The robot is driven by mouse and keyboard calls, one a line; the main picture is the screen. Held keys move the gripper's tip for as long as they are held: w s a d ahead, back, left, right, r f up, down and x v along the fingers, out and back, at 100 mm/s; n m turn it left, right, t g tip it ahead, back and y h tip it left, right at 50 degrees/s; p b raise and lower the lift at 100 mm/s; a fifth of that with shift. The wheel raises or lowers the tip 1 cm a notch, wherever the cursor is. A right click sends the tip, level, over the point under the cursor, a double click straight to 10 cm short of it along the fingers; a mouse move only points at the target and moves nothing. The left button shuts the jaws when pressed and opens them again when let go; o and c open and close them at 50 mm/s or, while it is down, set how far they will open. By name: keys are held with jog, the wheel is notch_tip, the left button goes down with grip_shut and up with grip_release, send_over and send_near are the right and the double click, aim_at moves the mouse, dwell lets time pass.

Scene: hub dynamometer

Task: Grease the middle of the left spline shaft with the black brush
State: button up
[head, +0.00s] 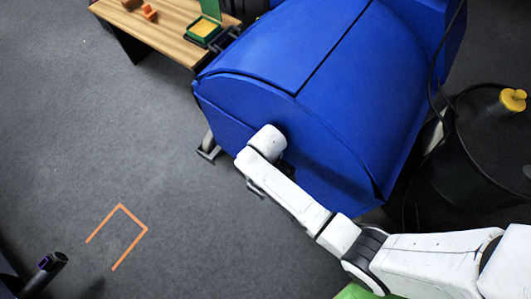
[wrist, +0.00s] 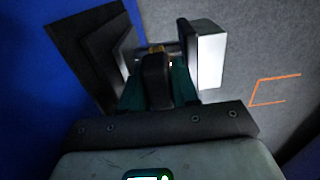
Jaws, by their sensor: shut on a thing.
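In the wrist view my gripper (wrist: 158,92) is shut on a black upright piece, which looks like the handle of the black brush (wrist: 157,76). A short metallic shaft section (wrist: 171,50) with a brass-coloured glint shows just behind the brush's top, between dark stepped plates (wrist: 95,55) on the left and a black-and-white block (wrist: 210,58) on the right. I cannot tell whether this is the left spline shaft or whether the bristles touch it; the brush hides them. In the head view my arm reaches to the left side of the blue housing, and my fingers and the brush are hidden.
The large blue housing (head: 320,75) fills the upper middle. A wooden table (head: 170,22) at upper left holds a green tray (head: 205,31) with a yellow pad and orange blocks (head: 149,13). A black drum (head: 475,150) stands right. Floor around the orange marking (head: 135,243) is clear.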

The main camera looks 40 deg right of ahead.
jog(key=shift+w+a, duration=0.15)
jog(key=shift+w, duration=0.4)
dwell(0.6)
jog(key=shift+s, duration=0.2)
jog(key=shift+s+p, duration=0.3)
jog(key=shift+p, duration=0.3)
jog(key=shift+s+d, duration=0.1)
jog(key=shift+d, duration=0.1)
jog(key=shift+w+a, duration=0.1)
jog(key=shift+w, duration=0.25)
jog(key=shift+w+a, duration=0.1)
jog(key=shift+w, duration=0.15)
jog(key=shift+s, duration=0.25)
jog(key=shift+s+d+p, duration=0.2)
jog(key=shift+s+p, duration=0.1)
jog(key=shift+p, duration=0.25)
